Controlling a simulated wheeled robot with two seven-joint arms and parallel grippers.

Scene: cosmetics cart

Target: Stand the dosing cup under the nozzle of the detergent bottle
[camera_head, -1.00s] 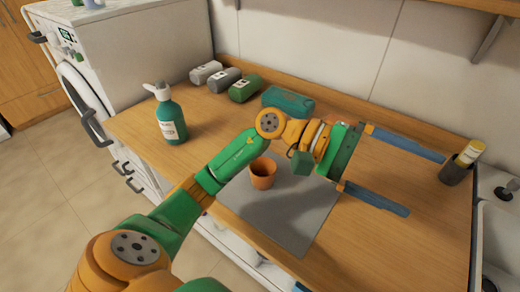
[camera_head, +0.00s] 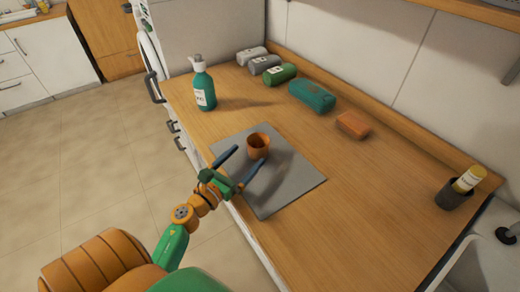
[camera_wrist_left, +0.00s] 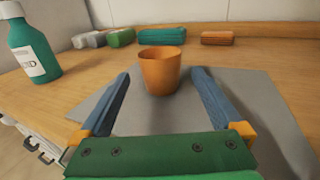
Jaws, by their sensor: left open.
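The dosing cup is an orange-brown open cup (camera_head: 258,151) standing upright on a grey mat (camera_head: 276,199). It also shows in the left wrist view (camera_wrist_left: 160,75), ahead of and centred between the blue fingertips. My left gripper (camera_head: 250,154) is open and low over the mat, with its fingertips close to the cup; contact cannot be told. The detergent bottle (camera_head: 204,90) is teal with a white label and stands upright near the counter's left edge. Its white pump nozzle (camera_head: 196,62) is on top. The bottle shows at the left of the wrist view (camera_wrist_left: 35,52), top cut off.
White, grey and green (camera_head: 280,74) containers lie along the back wall, with a teal pack (camera_head: 312,96) and an orange block (camera_head: 353,125). A dark pot (camera_head: 453,195) with a yellow item stands by the sink. Counter between bottle and mat is clear.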

